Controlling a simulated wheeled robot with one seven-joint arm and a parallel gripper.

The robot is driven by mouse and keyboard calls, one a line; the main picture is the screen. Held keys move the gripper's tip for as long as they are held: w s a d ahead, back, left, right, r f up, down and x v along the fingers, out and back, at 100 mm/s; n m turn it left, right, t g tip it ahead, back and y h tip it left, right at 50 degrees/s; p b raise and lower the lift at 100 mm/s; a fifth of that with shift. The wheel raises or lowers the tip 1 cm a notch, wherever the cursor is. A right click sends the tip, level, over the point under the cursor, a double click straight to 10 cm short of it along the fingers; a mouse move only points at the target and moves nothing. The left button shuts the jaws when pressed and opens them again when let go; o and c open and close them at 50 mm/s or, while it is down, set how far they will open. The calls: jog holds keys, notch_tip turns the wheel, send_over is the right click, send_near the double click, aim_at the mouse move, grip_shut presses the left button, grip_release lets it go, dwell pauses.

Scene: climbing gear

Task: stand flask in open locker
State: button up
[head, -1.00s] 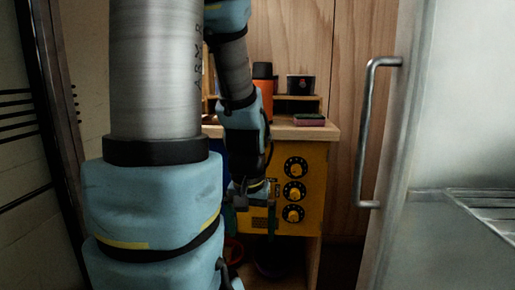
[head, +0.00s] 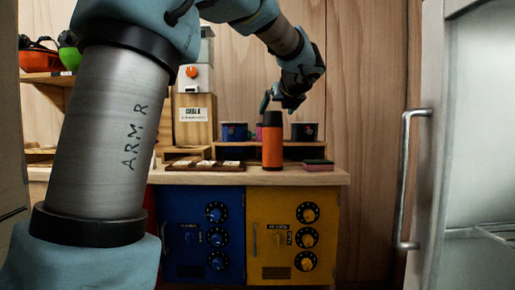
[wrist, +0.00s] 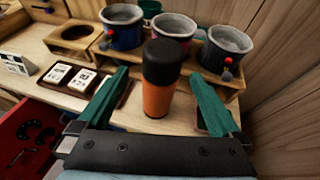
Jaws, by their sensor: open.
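The orange flask (head: 272,145) with a black cap stands upright on the wooden counter; it also shows in the wrist view (wrist: 158,97). My gripper (head: 283,98) is open just above and behind the flask's cap in the head view. In the wrist view my green fingers stand apart on either side of the flask, not closed on it. The blue locker (head: 197,237) and yellow locker (head: 268,240) below are shut. A red locker door (wrist: 22,125) with dark dials shows at the wrist view's lower left and seems swung out; its interior is hidden.
Chalk pots (head: 235,131) sit on a low rack behind the flask. A tray of pale blocks (head: 205,165) lies left of it, and a dark and pink block (head: 318,165) lies right. A metal-handled door (head: 423,180) stands at the right.

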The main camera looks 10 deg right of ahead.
aim_at(274, 114)
jog(key=x, duration=0.6)
jog(key=shift+r, duration=0.1)
jog(key=shift+r+x, duration=0.1)
jog(key=shift+x, duration=1.05)
jog(key=shift+r+x, duration=0.15)
jog(key=shift+x, duration=1)
jog(key=shift+w+d, duration=0.1)
jog(key=shift+d, duration=0.1)
jog(key=shift+c, duration=0.4)
grip_shut()
